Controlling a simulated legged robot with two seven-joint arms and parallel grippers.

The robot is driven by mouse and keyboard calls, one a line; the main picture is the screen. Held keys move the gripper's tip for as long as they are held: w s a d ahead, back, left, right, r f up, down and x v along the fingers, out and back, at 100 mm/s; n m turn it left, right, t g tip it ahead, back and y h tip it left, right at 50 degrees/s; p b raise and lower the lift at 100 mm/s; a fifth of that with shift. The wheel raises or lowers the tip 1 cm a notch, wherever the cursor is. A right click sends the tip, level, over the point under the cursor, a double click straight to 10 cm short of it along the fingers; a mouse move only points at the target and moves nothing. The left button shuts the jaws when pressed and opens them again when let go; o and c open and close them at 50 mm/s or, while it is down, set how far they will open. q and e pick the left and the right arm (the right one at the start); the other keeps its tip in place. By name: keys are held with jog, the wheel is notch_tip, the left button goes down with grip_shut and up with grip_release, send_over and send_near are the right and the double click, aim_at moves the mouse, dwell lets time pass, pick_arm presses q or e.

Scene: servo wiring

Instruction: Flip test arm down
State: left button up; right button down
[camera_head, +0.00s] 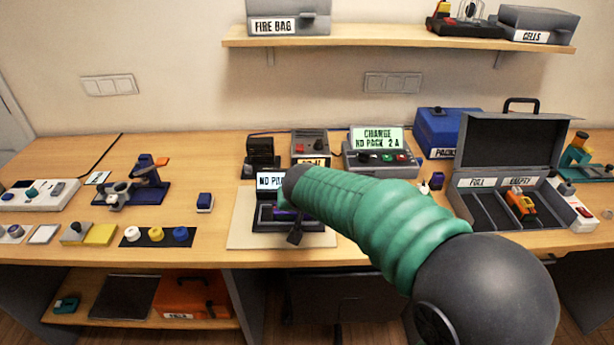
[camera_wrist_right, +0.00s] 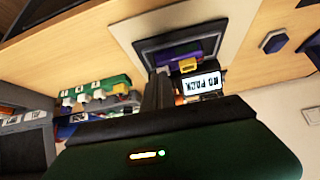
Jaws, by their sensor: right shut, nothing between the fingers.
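The black tester (camera_head: 270,223) stands on a pale mat at the middle of the bench. Its small white screen (camera_head: 268,180) reads "NO PACK", partly hidden by my right arm; the screen also shows in the right wrist view (camera_wrist_right: 202,83). A purple bar (camera_wrist_right: 170,56) with a yellow block (camera_wrist_right: 188,65) lies across the tester; I cannot tell whether this is the test arm. In the wrist view the fingers (camera_wrist_right: 157,85) point towards the purple bar. Contact cannot be told. My left gripper is not in view.
An open grey case (camera_head: 510,135) with "FULL" and "EMPTY" compartments is at right. A blue stand (camera_head: 145,190) and button pads are at left. The bench front between pads and mat is clear.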

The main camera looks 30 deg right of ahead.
jog(key=shift+a+r, duration=0.1)
jog(key=shift+a, duration=0.25)
jog(key=shift+d, duration=0.1)
jog(key=shift+r, duration=0.1)
